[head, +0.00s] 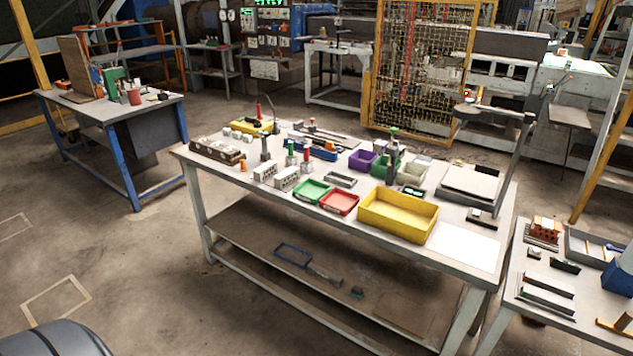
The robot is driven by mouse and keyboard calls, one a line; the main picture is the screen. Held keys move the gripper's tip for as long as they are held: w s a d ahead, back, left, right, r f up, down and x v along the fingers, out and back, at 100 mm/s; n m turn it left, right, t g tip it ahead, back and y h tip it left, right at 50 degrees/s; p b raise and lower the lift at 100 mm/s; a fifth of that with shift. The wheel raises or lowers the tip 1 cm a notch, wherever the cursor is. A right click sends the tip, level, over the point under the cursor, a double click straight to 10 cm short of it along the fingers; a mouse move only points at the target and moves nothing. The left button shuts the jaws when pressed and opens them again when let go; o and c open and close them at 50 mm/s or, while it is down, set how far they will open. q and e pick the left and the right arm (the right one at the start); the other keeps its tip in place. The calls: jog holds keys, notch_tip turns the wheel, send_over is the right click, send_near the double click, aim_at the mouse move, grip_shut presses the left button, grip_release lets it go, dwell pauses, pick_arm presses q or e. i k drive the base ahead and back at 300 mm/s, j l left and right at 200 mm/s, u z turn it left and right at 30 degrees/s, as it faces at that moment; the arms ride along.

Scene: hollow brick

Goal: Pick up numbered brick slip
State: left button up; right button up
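Neither of my grippers is in view. I cannot pick out a numbered brick slip for certain; no number on any brick is legible at this size. A small orange-red brick-like block (545,229) with holes sits at the back of the right-hand table (522,262). Flat bars with a reddish strip (549,282) lie nearer the front of that table. Whether any of these is the slip I cannot tell.
The central workbench (262,206) carries a yellow bin (397,215), a green tray (311,190), a red tray (339,202) and a white sheet (463,246). A blue-legged table (112,105) stands at the left. Open floor (120,250) lies at the front left.

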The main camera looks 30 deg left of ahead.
aim_at(265, 171)
jog(key=u, duration=1.3)
